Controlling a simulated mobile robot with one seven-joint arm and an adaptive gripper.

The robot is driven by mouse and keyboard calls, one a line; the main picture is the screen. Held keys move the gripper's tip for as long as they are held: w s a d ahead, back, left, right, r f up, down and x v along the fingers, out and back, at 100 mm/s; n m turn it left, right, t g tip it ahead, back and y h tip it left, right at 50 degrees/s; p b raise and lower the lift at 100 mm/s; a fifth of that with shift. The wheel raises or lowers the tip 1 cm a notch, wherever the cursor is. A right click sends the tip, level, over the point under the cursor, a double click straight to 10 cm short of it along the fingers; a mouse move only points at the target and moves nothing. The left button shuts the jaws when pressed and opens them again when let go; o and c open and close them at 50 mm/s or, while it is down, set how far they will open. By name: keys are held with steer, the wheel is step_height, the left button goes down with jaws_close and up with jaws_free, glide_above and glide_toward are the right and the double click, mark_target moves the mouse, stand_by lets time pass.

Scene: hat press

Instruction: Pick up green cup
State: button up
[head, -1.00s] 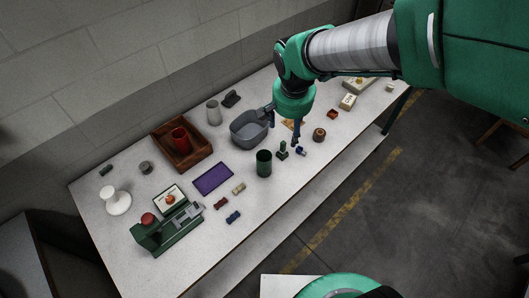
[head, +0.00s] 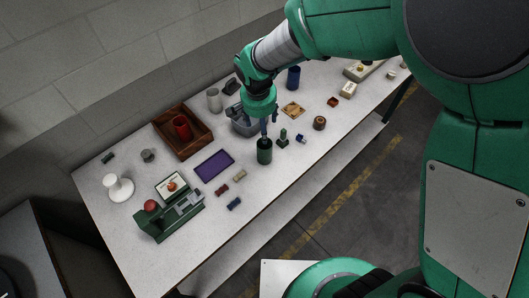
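The green cup (head: 264,155) is dark green and stands upright on the white table, near its front edge. My gripper (head: 265,134) points down over the cup, with its fingertips at or just above the rim in the head view. The fingers overlap each other from this angle, so their spread and any contact with the cup cannot be made out.
A green stamp (head: 283,138) and a small blue item (head: 301,139) stand close right of the cup. A grey bin (head: 240,127) is behind my gripper. A purple mat (head: 214,165), a wooden tray (head: 205,143) with a red cup (head: 182,127), and a green press (head: 172,218) lie left.

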glide_above(265, 151)
steer(key=w, duration=0.3)
step_height(265, 151, down, 8)
steer(key=shift+s+a+f+b, duration=0.15)
steer(key=shift+s+a+b, duration=0.15)
steer(key=shift+b, duration=0.15)
steer(key=f, duration=0.5)
steer(key=shift+w+d+b, duration=0.1)
steer(key=shift+w+b, duration=0.25)
steer(key=shift+b, duration=0.05)
steer(key=c, duration=1.6)
